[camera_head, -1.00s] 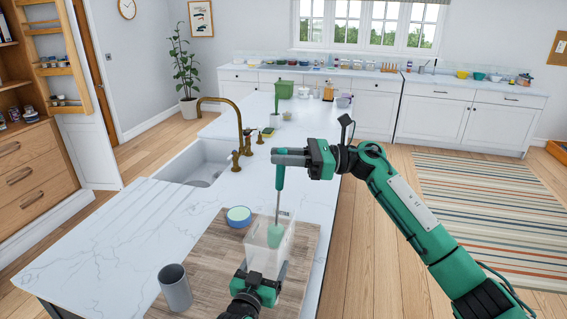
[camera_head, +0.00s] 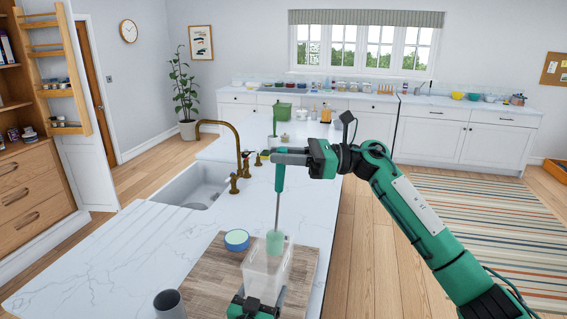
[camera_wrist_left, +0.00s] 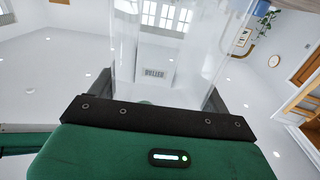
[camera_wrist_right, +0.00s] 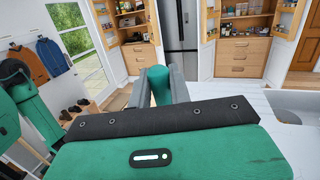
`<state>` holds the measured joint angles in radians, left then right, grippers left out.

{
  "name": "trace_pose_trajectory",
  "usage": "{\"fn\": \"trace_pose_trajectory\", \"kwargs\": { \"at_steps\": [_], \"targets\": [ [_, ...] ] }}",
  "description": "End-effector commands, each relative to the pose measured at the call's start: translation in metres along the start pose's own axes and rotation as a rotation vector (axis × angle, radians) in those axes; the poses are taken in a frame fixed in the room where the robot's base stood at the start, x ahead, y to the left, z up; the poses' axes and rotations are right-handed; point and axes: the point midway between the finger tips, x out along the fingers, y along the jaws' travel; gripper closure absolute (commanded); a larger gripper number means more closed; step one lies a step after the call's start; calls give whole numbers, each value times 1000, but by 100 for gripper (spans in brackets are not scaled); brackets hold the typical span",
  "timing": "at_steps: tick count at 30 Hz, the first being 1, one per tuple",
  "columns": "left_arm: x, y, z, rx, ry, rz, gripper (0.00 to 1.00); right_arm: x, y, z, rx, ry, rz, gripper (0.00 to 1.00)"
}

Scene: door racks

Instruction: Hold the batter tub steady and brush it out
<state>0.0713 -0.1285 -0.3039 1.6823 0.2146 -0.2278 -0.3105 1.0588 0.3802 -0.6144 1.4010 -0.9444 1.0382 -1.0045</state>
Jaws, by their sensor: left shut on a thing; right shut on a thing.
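The batter tub (camera_head: 262,272) is a clear, tall container over the wooden board on the island. My left gripper (camera_head: 258,302) is shut on the tub low down in the head view. The brush (camera_head: 279,205) has a green handle, a thin grey shaft and a pale green head. My right gripper (camera_head: 290,157) is shut on its handle, which also shows in the right wrist view (camera_wrist_right: 158,85). The brush hangs upright, its head at the tub's upper part; how deep is unclear.
A blue-rimmed bowl (camera_head: 236,239) sits on the wooden board (camera_head: 207,277), left of the tub. A grey cup (camera_head: 169,304) stands at the front left. The sink (camera_head: 190,186) and brass tap (camera_head: 236,150) lie further left. The marble top between is clear.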

Motion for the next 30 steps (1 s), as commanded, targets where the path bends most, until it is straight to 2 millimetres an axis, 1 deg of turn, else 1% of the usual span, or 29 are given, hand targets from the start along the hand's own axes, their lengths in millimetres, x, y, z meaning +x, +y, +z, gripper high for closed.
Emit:
{"fn": "trace_pose_trajectory", "kwargs": {
  "at_steps": [3,19,24,30],
  "targets": [
    [0,0,0,0,0,0,48,0,0,8,-2,0,0,100],
    [0,0,0,0,0,0,48,0,0,39,-1,0,0,100],
    [0,0,0,0,0,0,48,1,0,44,0,0,0,100],
    [0,0,0,0,0,0,48,1,0,44,0,0,0,100]
  ]
}}
